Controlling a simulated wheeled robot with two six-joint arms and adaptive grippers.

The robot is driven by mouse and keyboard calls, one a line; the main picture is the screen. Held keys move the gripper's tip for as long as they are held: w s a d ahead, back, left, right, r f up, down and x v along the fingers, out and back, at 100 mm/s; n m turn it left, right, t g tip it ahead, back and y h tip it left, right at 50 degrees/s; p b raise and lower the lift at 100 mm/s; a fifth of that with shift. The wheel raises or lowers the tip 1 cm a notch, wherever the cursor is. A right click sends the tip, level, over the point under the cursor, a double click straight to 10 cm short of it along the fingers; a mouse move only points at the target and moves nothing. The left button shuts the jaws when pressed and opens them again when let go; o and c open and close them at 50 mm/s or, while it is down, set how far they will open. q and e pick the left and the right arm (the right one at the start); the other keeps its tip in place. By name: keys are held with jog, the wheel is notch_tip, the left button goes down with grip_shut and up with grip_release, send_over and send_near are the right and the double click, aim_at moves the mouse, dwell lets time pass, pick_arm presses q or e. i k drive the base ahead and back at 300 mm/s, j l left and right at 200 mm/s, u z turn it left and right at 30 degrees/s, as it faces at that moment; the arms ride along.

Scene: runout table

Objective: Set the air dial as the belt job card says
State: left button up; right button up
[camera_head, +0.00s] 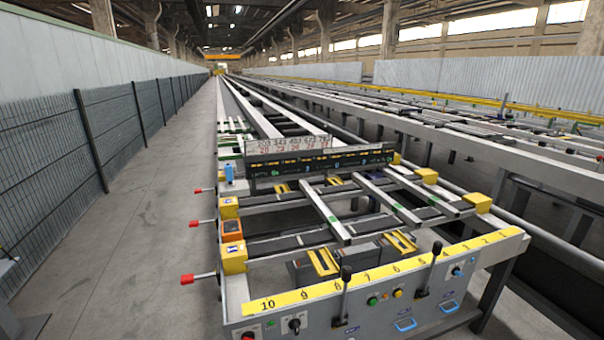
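A front control panel (375,309) spans the near end of the runout table. A black rotary knob (294,324) on a pale plate sits at its lower left, and its setting is too small to read. A small blue knob (457,271) sits at the panel's right. I cannot tell for certain which is the air dial. No belt job card can be clearly identified. A dark board (320,164) with lit characters stands across the table, with a pale number strip (288,144) above it; the text is mostly unreadable. Neither gripper is in view.
Red-tipped handles (188,279) project from the table's left side. The aisle floor (130,235) between mesh fence (120,120) and table is clear.

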aim_at(456, 271)
jog(key=u, duration=4.5)
jog(key=z, duration=0.45)
jog(key=k+z, duration=0.15)
jog(key=z, duration=0.8)
jog(key=k+z, duration=0.1)
jog(key=z, duration=0.35)
jog(key=l+z, duration=0.1)
jog(key=z, duration=0.4)
jog(key=k+l+z, duration=0.1)
jog(key=z, duration=0.35)
jog(key=l+z, duration=0.1)
jog(key=z, duration=0.4)
